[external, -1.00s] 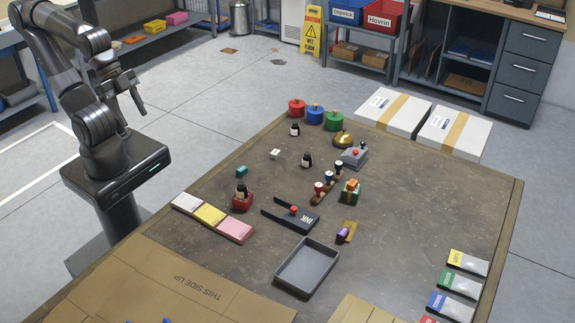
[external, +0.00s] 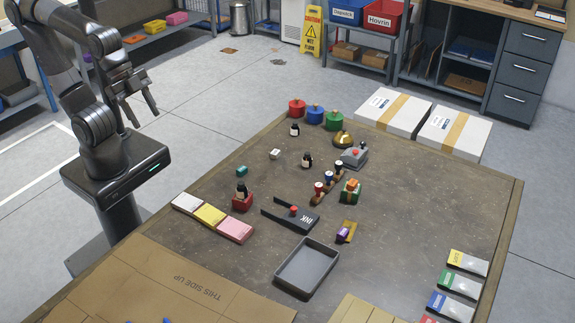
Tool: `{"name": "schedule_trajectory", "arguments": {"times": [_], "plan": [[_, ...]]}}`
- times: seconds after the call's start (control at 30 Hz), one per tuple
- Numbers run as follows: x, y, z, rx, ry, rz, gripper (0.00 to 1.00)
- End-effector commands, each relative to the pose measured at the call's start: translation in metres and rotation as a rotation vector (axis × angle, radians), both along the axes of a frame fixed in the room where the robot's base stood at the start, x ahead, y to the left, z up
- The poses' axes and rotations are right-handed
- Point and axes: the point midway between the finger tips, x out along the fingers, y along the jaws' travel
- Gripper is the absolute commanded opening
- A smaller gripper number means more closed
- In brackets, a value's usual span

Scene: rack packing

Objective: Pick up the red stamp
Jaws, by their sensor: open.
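A small stamp with a red top (external: 318,187) stands at the near end of a short wooden holder on the table, beside a stamp with a blue top (external: 328,176) and one with a pale top (external: 338,165). The stamps are small, and which one is the red stamp is not fully certain, as other red pieces stand nearby. My gripper (external: 145,114) is open and empty, high at the left, beyond the table's left edge and far from the stamps.
A red block with a dark bottle (external: 242,198), a black ink pad (external: 302,219) with a red knob, and a grey tray (external: 277,284) stand nearby. Red, blue and green round pieces (external: 314,115) stand at the back. The table's right middle is clear.

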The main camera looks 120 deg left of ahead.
Motion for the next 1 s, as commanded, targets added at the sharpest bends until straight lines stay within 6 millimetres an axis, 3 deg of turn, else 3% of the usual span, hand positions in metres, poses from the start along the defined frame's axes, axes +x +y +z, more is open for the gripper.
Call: {"name": "schedule_trajectory", "arguments": {"times": [0.23, 0.47, 0.7, 1.0], "plan": [[0.079, 0.025, -0.007, 0.05, 0.037, -0.049, 0.51], [0.149, 0.06, -0.029, 0.063, 0.058, -0.105, 0.51], [0.215, 0.109, -0.067, 0.047, 0.06, -0.155, 0.51], [0.279, 0.188, -0.13, -0.003, 0.021, -0.188, 0.51]]}}
